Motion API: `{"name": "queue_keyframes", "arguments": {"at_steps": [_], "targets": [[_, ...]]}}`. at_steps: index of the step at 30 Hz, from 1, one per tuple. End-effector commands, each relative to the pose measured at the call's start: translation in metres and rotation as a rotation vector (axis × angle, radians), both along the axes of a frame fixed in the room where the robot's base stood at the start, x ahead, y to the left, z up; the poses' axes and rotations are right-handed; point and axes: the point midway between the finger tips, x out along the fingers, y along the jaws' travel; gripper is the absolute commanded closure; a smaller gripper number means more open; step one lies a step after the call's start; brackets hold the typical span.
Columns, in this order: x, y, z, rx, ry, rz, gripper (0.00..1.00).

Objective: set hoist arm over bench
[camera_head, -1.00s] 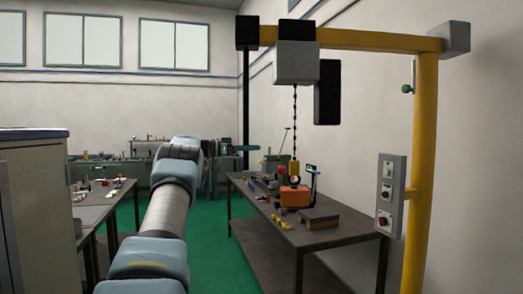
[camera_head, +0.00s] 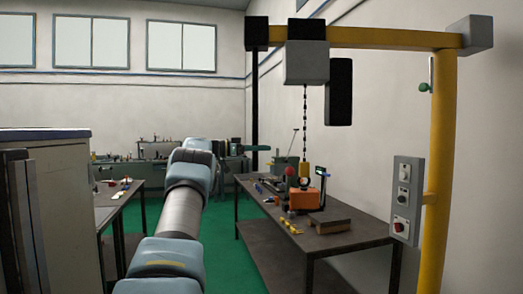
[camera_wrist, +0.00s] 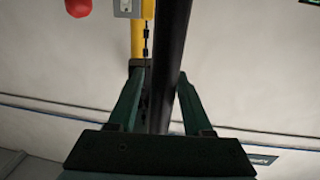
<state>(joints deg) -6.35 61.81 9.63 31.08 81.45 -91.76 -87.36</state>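The hoist arm (camera_head: 385,39) is a yellow beam running left from the yellow post (camera_head: 440,170) at the right. A grey hoist box (camera_head: 307,62) hangs from it, with a chain and yellow hook block over the bench (camera_head: 350,234). A black pole (camera_head: 255,100) hangs from a dark block at the beam's left end. My gripper (camera_wrist: 163,70) has its two dark green fingers on either side of the black pole (camera_wrist: 168,60) in the wrist view. The fingertips lie close against both sides of the pole. In the head view my arm partly hides the gripper.
The bench carries an orange box (camera_head: 304,199), a brown block (camera_head: 330,223) and small tools. A control box (camera_head: 406,200) is on the post. A cabinet (camera_head: 65,220) and another table (camera_head: 108,205) stand left.

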Motion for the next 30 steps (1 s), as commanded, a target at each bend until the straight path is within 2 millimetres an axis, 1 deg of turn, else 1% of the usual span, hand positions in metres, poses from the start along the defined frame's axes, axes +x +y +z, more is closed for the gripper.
{"name": "queue_keyframes", "arguments": {"at_steps": [2,8,11,14,24,27,30], "targets": [[0.000,0.001,-0.001,0.001,0.001,0.001,0.42],[0.000,0.001,-0.002,0.002,0.002,0.002,0.42],[0.000,0.005,-0.002,0.002,0.001,0.003,0.42],[-0.001,0.016,-0.004,0.002,0.000,0.005,0.42],[-0.012,0.080,-0.003,0.002,0.000,0.004,0.42],[-0.015,0.094,-0.001,0.002,0.001,0.004,0.42],[-0.017,0.102,-0.001,0.002,0.001,0.002,0.42]]}}
